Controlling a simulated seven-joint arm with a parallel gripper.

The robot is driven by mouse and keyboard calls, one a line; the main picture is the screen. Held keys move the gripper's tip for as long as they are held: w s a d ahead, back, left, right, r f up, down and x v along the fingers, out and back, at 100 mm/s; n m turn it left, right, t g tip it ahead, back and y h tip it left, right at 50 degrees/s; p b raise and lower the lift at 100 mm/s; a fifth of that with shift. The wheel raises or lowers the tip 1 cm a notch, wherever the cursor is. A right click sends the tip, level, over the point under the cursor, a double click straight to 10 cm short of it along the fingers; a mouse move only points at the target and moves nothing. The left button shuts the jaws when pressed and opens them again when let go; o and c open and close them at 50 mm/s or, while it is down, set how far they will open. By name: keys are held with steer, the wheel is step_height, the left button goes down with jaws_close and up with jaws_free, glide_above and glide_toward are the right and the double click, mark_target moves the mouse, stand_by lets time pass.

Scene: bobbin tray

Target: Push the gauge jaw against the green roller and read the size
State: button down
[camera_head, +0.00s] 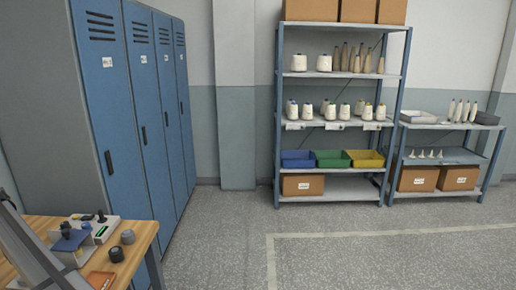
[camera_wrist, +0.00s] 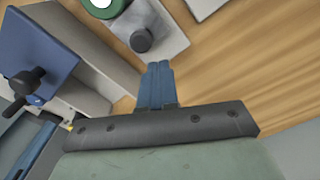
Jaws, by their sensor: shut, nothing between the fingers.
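In the wrist view my gripper (camera_wrist: 158,68) is shut and empty, its blue fingers together over the wooden table. The green roller (camera_wrist: 84,3), a green ring with a pale centre, shows at the top edge, partly cut off. A blue block (camera_wrist: 38,38) with a black handle (camera_wrist: 24,84), which looks like the gauge jaw, sits at the left on a grey base (camera_wrist: 88,95). The fingers are apart from both. In the head view the gauge's blue block (camera_head: 70,241) stands on the table at lower left. The contact between jaw and roller is out of sight, and no reading is legible.
A dark grey round piece (camera_wrist: 141,40) stands on a light plate close beyond my fingertips. In the head view two grey cylinders (camera_head: 128,237) (camera_head: 117,254) and an orange-brown piece (camera_head: 101,279) lie near the table (camera_head: 146,236) edge. Blue lockers (camera_head: 115,110) stand behind. Bare wood lies right of the fingers.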

steer(key=r, duration=0.3)
steer(key=shift+a, duration=0.4)
